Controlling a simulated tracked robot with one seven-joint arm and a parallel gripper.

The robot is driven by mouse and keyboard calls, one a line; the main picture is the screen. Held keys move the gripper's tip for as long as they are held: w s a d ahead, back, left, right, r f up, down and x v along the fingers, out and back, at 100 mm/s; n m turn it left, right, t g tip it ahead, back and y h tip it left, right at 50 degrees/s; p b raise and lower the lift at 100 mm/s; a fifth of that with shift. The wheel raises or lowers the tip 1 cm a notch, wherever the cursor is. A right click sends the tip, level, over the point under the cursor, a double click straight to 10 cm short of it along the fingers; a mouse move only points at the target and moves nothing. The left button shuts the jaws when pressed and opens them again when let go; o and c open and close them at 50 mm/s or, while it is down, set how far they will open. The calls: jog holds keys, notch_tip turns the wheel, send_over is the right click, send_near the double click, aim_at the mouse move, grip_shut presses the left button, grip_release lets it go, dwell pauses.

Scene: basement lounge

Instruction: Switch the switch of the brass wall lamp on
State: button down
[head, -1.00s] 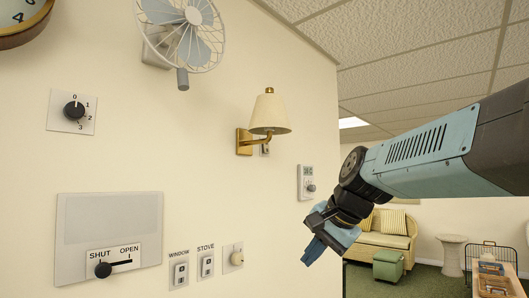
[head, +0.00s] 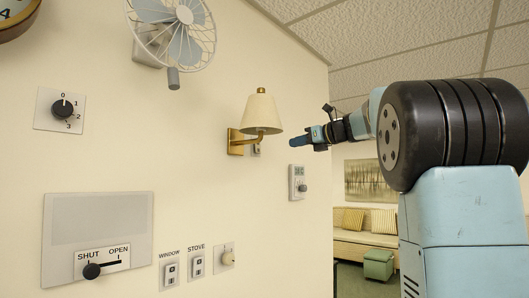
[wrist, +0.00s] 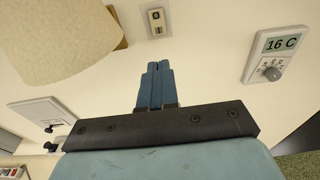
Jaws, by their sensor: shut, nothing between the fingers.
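The brass wall lamp with a cream shade (head: 261,114) is mounted on the wall in the middle of the head view; its shade also fills the upper left of the wrist view (wrist: 65,40). A small switch plate (wrist: 156,20) shows ahead of my fingertips in the wrist view. In the head view the plate (head: 256,150) is partly hidden below the lamp's brass arm. Its lever position is too small to tell. My gripper (head: 296,143) is shut and empty, right of the lamp, its fingers (wrist: 154,68) pointing toward the switch and apart from it.
A thermostat (head: 298,182) is on the wall right of the lamp; it reads 16 C in the wrist view (wrist: 276,54). A fan (head: 172,28), a rotary dial (head: 61,109), a SHUT/OPEN slider (head: 103,265) and the window (head: 169,271) and stove (head: 197,265) switches share the wall.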

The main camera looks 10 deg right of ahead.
aim_at(259, 152)
jog(key=x, duration=1.4)
jog(key=shift+w+a+f, duration=0.15)
jog(key=shift+w, duration=0.05)
dwell(0.4)
jog(key=s+d+f, duration=0.1)
jog(key=s+d, duration=0.7)
jog(key=s, duration=0.3)
jog(key=shift+s+f, duration=0.15)
jog(key=shift+f, duration=0.25)
jog(key=shift+d, duration=0.15)
